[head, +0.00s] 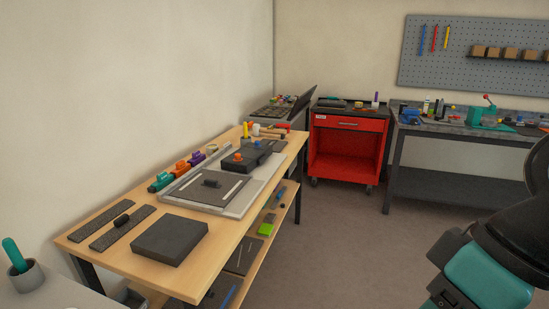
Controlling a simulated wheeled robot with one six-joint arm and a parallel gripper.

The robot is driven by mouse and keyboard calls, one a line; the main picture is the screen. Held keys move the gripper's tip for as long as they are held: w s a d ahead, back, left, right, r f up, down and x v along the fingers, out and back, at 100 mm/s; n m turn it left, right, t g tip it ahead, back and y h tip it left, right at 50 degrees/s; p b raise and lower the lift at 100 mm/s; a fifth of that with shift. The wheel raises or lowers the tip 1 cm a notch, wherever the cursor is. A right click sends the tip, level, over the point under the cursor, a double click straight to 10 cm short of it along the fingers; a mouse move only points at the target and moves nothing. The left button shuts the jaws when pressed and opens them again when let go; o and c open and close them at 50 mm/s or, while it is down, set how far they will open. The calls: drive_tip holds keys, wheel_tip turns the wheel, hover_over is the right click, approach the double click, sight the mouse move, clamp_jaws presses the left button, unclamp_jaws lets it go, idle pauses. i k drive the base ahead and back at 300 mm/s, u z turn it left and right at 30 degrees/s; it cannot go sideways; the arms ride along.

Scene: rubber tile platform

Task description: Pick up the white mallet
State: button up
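A small pale object (256,129) lies at the far end of the wooden workbench (240,232), close to some red items (278,128). It may be the white mallet's head, but it is too small and crowded to tell. Part of my teal and black arm fills the lower right corner. My gripper's fingertips are not visible, so whether it holds anything does not show.
The workbench bears a dark square block (170,240), a light tray (207,197), and colored tools along the wall. A red cart (346,150) and a grey bench (460,133) stand behind. The grey floor (340,240) between is clear. A cup (27,277) is front left.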

sight(256, 129)
drive_tip(key=u, duration=0.25)
drive_tip(key=i, duration=0.95)
drive_tip(key=u, duration=0.25)
